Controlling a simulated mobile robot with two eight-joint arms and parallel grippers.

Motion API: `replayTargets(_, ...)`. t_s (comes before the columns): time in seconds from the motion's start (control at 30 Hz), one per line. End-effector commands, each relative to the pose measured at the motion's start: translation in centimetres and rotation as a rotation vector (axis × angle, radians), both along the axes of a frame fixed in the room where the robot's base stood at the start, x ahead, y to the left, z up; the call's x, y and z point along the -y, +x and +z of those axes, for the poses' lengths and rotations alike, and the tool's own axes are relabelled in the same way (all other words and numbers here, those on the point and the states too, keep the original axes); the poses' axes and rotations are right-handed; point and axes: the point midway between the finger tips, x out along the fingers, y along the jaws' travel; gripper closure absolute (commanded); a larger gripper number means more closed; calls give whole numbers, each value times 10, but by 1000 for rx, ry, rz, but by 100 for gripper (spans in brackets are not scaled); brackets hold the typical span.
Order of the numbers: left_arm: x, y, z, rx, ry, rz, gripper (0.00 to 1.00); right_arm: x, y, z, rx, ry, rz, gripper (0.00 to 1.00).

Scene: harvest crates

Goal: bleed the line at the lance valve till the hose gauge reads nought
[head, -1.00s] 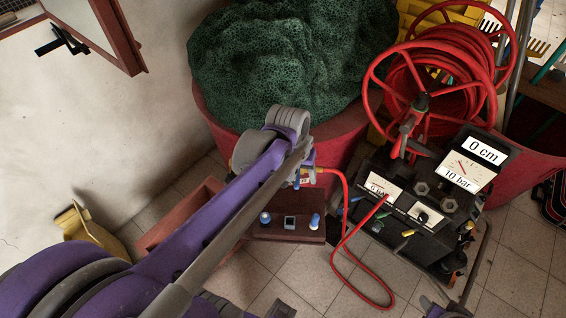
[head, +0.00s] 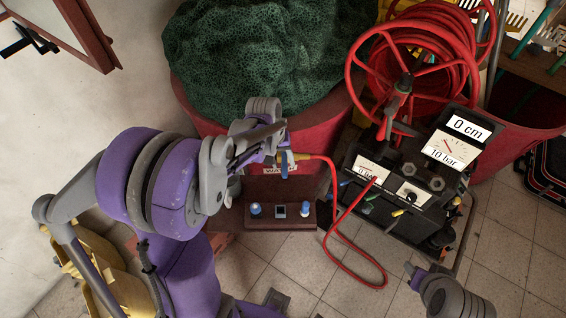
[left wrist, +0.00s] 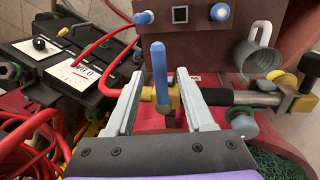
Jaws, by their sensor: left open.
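The lance valve's blue lever (left wrist: 159,72) stands between my left gripper's open fingers (left wrist: 158,98) in the left wrist view. The lever points across the lance (left wrist: 238,98), with a gap to each finger. A yellow fitting (left wrist: 147,94) joins the lance to the red hose (left wrist: 117,72). In the head view the lever (head: 284,166) shows beside my left gripper (head: 277,150), whose fingers are mostly hidden. The upper display (head: 448,150) reads 0 cm and 10 bar. The lower dial (head: 366,170) appears to read 0 bar, partly covered by a red lead. My right gripper (head: 412,272) shows only partly.
A red hose reel (head: 400,85) stands behind the black gauge box (head: 404,190). A red tub (head: 345,112) holds green netting (head: 265,55). A brown box (head: 283,223) with blue knobs lies below the lever. The hose loops over the tiled floor, bare at lower right.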

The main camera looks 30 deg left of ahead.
Motion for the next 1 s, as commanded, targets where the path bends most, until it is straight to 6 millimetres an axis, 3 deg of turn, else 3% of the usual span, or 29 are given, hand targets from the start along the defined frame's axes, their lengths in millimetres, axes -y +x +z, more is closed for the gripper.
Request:
replayTargets(0.4, 2, 1, -10, 1, 0, 0, 47, 0, 0, -1, -1, 0, 0, 50)
replayTargets(0.7, 2, 1, -10, 1, 0, 0, 99, 0, 0, -1, -1, 0, 0, 50)
replayTargets(1.0, 2, 1, -10, 1, 0, 0, 100, 0, 0, -1, -1, 0, 0, 50)
